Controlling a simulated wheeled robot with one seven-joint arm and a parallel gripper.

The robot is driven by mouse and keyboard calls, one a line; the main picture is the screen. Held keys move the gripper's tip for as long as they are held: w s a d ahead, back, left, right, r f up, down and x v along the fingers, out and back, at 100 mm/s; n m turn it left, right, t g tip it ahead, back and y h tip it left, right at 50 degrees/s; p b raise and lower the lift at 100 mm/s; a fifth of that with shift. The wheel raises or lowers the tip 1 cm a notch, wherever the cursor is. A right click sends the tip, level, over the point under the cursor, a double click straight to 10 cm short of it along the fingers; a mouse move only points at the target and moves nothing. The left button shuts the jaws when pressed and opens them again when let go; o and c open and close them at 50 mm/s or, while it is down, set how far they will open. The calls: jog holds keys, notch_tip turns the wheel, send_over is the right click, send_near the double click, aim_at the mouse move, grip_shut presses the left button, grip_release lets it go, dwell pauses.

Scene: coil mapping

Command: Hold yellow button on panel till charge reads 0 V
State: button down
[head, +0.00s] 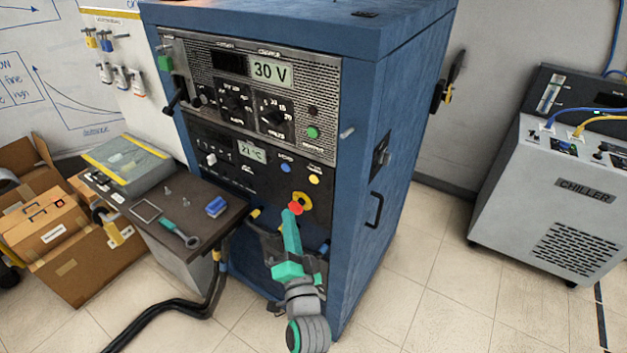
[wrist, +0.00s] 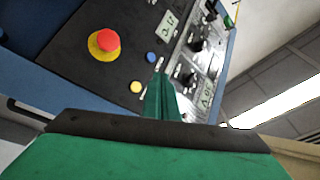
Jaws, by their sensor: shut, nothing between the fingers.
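The blue cabinet's black panel (head: 262,172) carries a small round yellow button (head: 314,179), right of a blue button (head: 285,167). The charge display (head: 270,72) above reads 30 V. My gripper (head: 293,210) is shut and empty, its green fingers pointing up at the panel below the yellow button. In the wrist view the yellow button (wrist: 136,87) shows just left of my gripper's fingertips (wrist: 160,76), uncovered. I see no contact with it; the exact gap cannot be told.
A red emergency knob on a yellow ring (head: 301,202) sits just below the yellow button, close to my fingertips; it also shows in the wrist view (wrist: 107,41). A side table (head: 190,240) with tools stands left. A chiller (head: 570,200) stands right, with clear floor between.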

aim_at(314, 179)
jog(key=shift+w+a+r, duration=0.15)
jog(key=shift+w+r, duration=0.5)
jog(key=shift+r, duration=0.2)
jog(key=w+d, duration=0.5)
jog(key=w, duration=0.2)
jog(key=shift+w+d, duration=0.15)
jog(key=shift+d, duration=0.05)
dwell(1.9)
jog(key=shift+w+d, duration=0.15)
jog(key=shift+w, duration=0.1)
jog(key=shift+w+d, duration=0.25)
jog(key=shift+w, duration=0.05)
dwell(1.4)
